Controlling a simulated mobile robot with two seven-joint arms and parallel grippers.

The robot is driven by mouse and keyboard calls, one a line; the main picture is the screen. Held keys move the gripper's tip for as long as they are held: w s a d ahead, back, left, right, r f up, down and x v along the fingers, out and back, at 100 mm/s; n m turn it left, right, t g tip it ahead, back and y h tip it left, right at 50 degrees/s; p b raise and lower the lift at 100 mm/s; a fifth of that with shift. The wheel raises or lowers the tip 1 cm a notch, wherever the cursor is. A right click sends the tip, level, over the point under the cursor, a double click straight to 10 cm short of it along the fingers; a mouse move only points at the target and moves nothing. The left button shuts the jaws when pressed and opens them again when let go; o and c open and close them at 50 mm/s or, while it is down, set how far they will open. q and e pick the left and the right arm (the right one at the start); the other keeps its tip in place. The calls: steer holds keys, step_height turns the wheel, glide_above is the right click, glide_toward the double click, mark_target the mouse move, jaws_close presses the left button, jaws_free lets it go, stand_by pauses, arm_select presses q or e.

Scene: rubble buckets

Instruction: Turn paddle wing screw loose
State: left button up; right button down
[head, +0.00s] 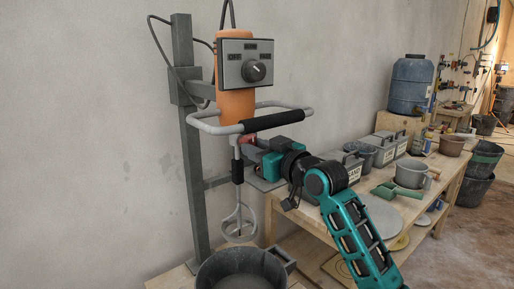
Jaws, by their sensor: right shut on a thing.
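The mixer has an orange motor body (236,105) on a grey stand (189,150), with a grey handlebar and a control box with a knob. Its shaft runs down to a wire paddle (239,222). A small red part, apparently the paddle wing screw (248,139), shows at the shaft just under the black handle grip. My right gripper (247,150) reaches in from the right, its jaws shut at this red part beside the shaft. The fingertips are small and partly hidden there. My left gripper is not in view.
A dark bucket (243,272) stands beneath the paddle. The black grip (274,121) of the handlebar passes close above my right gripper. A wooden workbench (445,205) on the right carries boxes, a grey pot (410,175), a green scoop (386,189) and a blue drum (411,84).

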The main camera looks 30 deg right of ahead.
steer(key=shift+r+n, duration=0.1)
steer(key=shift+n, duration=0.5)
steer(key=c, duration=0.9)
jaws_free()
steer(key=shift+s+d+b, duration=0.15)
steer(key=shift+s+b, duration=0.05)
steer(key=shift+s, duration=1.95)
steer(key=shift+s+d+b, duration=0.2)
steer(key=shift+s+b, duration=0.05)
steer(key=shift+s, duration=1.95)
steer(key=shift+s+d+b, duration=0.15)
steer(key=shift+s+b, duration=0.05)
steer(key=shift+s, duration=1.95)
